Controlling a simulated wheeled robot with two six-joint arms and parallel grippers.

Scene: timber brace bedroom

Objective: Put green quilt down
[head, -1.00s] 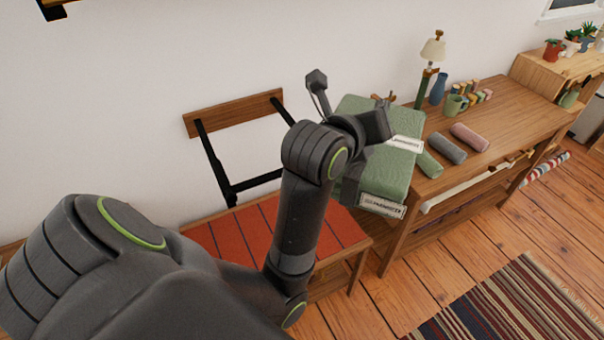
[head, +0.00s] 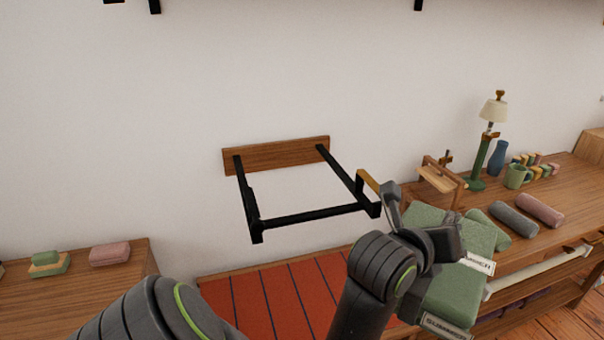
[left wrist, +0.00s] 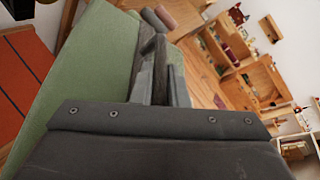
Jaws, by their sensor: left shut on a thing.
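The green quilt (head: 443,290) is a thick folded block with pale printed labels on its near side. My left gripper (head: 447,242) is shut on it. The quilt hangs in front of the left end of the wooden table, at the right of the red striped bench. In the left wrist view the quilt (left wrist: 92,75) fills the left side, beside the dark fingers (left wrist: 155,75). The grip itself is partly hidden by my gripper and wrist. My right gripper is in neither view.
A black wall frame (head: 310,215) with a wooden back board stands out above the red striped bench (head: 265,300). The table (head: 555,220) holds a lamp (head: 487,140), a mug, a blue vase and several rolls. A wooden top (head: 90,275) at left holds small blocks.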

